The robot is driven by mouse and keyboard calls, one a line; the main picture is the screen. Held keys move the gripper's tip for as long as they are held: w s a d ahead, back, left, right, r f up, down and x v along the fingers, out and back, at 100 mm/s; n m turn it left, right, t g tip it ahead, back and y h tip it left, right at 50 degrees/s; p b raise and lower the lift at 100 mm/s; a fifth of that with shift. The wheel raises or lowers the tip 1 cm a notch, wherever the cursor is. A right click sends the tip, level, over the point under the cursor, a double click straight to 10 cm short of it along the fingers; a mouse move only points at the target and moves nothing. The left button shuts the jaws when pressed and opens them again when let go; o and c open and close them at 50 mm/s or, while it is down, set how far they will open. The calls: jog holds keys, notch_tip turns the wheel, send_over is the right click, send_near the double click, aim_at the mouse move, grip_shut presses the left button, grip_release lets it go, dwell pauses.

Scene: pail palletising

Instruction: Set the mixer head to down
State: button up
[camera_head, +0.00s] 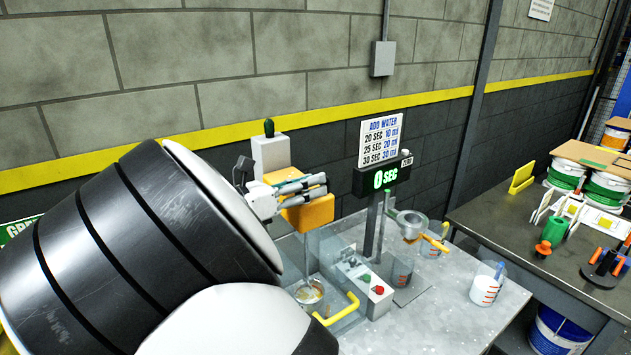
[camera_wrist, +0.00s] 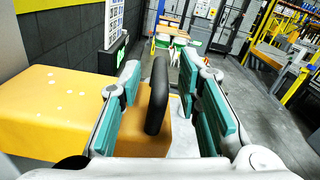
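The mixer has a yellow-orange head (camera_head: 311,214), raised above a metal bowl (camera_head: 309,293) with a thin shaft running down toward it. My gripper (camera_head: 302,190) is at the head, partly covering it. In the wrist view the yellow head (camera_wrist: 48,108) fills the left side. A black upright handle (camera_wrist: 157,95) stands between my teal-padded fingers. The fingers are apart, with a gap visible on both sides of the handle. My arm hides part of the mixer's left side.
A control box (camera_head: 377,295) with red and green buttons and a yellow bar handle (camera_head: 343,309) stand close by. A measuring cup (camera_head: 486,289) stands to the right. The right table (camera_head: 500,215) holds pails and tools.

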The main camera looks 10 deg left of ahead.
aim_at(308, 213)
jog(key=shift+w+d, duration=0.2)
grip_shut()
jog(key=shift+f, duration=3.55)
grip_release()
jog(key=shift+s+a, duration=0.1)
jog(key=v, duration=1.1)
jog(key=shift+s+a, duration=0.25)
jog(key=shift+s, duration=0.05)
